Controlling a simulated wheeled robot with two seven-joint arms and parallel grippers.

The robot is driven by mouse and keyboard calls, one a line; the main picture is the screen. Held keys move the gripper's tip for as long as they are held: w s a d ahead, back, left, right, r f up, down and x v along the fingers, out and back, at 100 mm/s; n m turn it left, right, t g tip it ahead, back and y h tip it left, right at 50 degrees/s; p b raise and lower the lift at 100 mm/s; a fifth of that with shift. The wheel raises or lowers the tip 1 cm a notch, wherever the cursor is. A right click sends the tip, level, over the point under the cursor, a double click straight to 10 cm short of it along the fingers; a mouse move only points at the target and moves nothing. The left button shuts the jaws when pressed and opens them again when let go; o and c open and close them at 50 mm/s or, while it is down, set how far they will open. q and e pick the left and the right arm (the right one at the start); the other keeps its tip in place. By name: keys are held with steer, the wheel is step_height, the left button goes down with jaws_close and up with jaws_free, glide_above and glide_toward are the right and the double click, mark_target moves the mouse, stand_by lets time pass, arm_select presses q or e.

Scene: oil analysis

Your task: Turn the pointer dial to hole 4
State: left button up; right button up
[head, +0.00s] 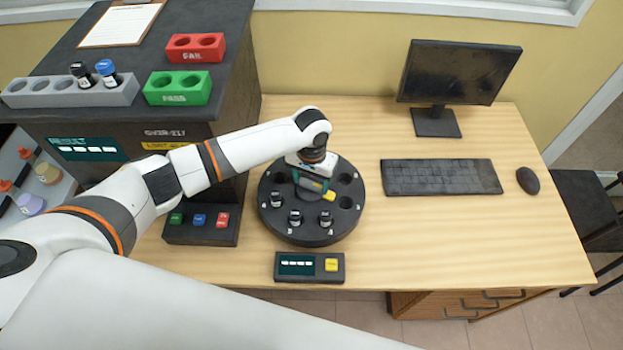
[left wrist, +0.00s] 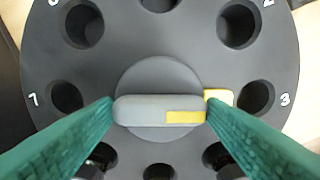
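The pointer dial is a grey bar-shaped knob with a yellow mark (left wrist: 145,110) at the centre of a round black holed plate (head: 310,236). In the left wrist view its yellow tip (left wrist: 219,97) points right, toward the hole marked 3 (left wrist: 256,98). Holes marked 2 (left wrist: 238,25) and 7 (left wrist: 66,98) also show; no label 4 is readable. My left gripper (left wrist: 160,108) is above the plate, its green fingers against the two ends of the knob. In the head view this gripper (head: 313,180) hides much of the knob. My right gripper is not in view.
Dark-capped vials (head: 327,217) stand in front holes of the plate. A small panel with a yellow button (head: 331,265) lies in front. A button box (head: 200,226) is at left. A keyboard (head: 441,177), monitor (head: 459,72) and mouse (head: 528,181) are at right.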

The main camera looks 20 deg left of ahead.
arm_select(q)
steer(key=c, duration=0.4)
steer(key=shift+r+m+p, duration=0.15)
steer(key=shift+m+p, duration=1.1)
steer(key=shift+m, duration=0.25)
steer(key=m+p, duration=0.1)
steer(key=m, duration=0.2)
steer(key=shift+p, duration=0.3)
steer(key=shift+m+p, duration=0.4)
steer(key=shift+m, duration=1)
steer(key=o, duration=1)
steer(key=shift+f, duration=0.2)
